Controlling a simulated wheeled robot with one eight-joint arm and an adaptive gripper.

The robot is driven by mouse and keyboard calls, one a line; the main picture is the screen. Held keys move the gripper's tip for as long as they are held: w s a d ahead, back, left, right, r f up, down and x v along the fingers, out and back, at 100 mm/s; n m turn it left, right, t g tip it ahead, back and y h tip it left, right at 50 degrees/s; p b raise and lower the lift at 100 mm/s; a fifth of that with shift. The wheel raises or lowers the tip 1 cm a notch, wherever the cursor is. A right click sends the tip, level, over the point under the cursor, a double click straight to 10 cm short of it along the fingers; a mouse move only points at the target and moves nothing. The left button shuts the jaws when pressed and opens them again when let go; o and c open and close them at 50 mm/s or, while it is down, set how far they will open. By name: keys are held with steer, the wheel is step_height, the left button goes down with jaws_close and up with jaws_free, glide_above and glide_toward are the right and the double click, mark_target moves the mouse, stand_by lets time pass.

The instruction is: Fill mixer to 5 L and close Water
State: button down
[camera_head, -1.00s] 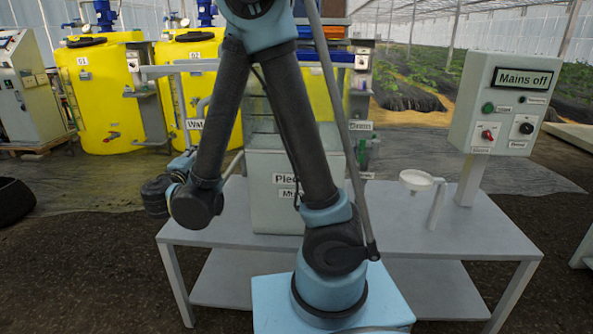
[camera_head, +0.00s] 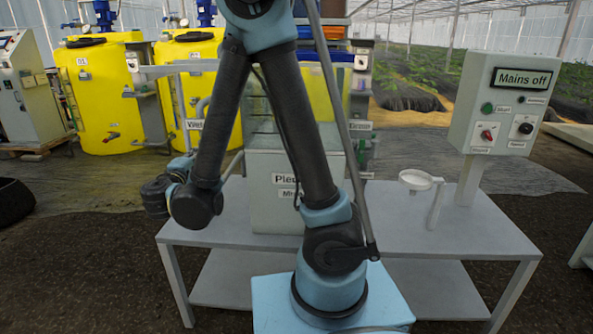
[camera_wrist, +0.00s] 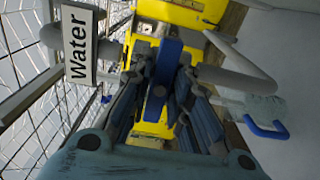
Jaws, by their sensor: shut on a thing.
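The Water label (camera_wrist: 78,45) is at the upper left of the wrist view, beside a grey pipe. It also shows in the head view (camera_head: 194,125), partly behind my arm. My gripper (camera_wrist: 164,72) is shut on a blue valve handle (camera_wrist: 167,60) next to that label. The mixer (camera_head: 262,200) is a grey box with a clear upper part on the table, partly covered by my arm links. Its water level cannot be read from here.
The control box (camera_head: 512,100) at the right reads "Mains off" and has several knobs and buttons. A small white funnel-like cup (camera_head: 437,182) stands on the grey table (camera_head: 400,235). Yellow tanks (camera_head: 103,90) stand behind at the left. The table's right part is mostly clear.

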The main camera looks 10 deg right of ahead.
steer(key=n, duration=0.3)
steer(key=shift+d+f, duration=0.1)
steer(key=n, duration=1.1)
stand_by(4.2)
steer(key=m, duration=0.4)
steer(key=shift+m, duration=0.4)
steer(key=m, duration=0.4)
steer(key=shift+m, duration=0.3)
steer(key=shift+d, duration=0.1)
stand_by(0.7)
